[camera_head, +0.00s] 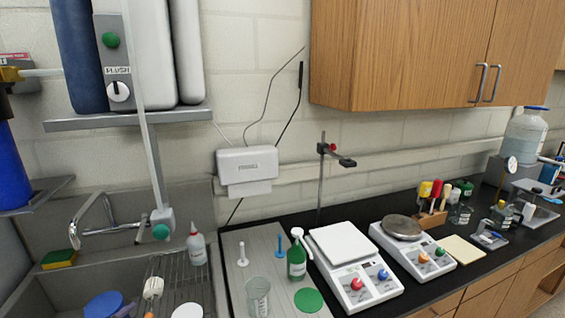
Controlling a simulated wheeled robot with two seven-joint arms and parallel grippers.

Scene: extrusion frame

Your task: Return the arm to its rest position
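Neither of my grippers shows in the head view, and I see no part of either arm that I am sure of. Where the arms are held cannot be told from this view. The task names no other object.
A black bench (452,262) runs along the wall. On it stand a white balance (343,245), a hot plate (405,230), a green spray bottle (297,260) and a glass beaker (258,296). A sink (60,282) with a faucet (88,215) is at left. Wooden cabinets (400,50) hang above.

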